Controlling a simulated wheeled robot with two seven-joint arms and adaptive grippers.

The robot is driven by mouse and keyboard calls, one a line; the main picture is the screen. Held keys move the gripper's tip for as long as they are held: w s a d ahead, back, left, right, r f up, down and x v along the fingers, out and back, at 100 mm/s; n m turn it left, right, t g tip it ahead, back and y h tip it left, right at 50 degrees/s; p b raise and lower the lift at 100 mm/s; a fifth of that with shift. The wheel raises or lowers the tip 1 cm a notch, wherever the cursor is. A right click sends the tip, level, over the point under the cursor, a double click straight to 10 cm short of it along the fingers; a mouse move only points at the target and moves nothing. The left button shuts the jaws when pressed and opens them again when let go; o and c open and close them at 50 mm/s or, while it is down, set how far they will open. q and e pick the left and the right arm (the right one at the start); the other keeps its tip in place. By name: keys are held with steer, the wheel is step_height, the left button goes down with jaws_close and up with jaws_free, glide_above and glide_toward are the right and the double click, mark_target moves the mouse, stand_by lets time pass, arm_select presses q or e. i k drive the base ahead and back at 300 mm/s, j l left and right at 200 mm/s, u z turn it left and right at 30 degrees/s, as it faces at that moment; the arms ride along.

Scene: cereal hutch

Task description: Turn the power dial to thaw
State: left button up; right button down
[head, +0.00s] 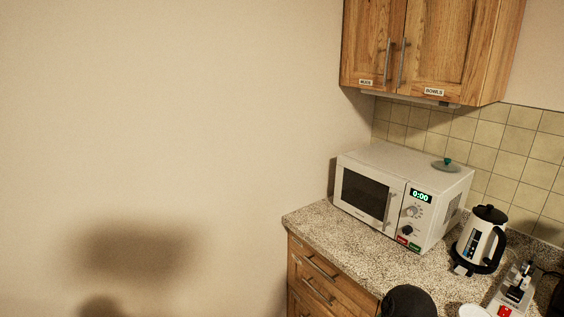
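The white microwave (372,153) stands on the granite counter with its door (364,192) shut. Its control panel on the right has a display reading 0:00 (422,195). Below the display are a light dial (411,212) with marks around it and a black knob (407,230). The markings are too small to read, so I cannot tell which is the power dial or where either points. A red button (402,240) and a green button (415,246) sit at the bottom. Neither of my grippers is in view.
A kettle (477,241) stands right of the microwave. A power strip (513,290) lies farther right. A lid with a green knob (447,163) rests on the microwave. Wooden cabinets (432,45) hang above. Counter (345,226) in front of the microwave is clear.

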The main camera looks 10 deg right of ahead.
mark_target(408, 230)
steer(key=z, duration=1.25)
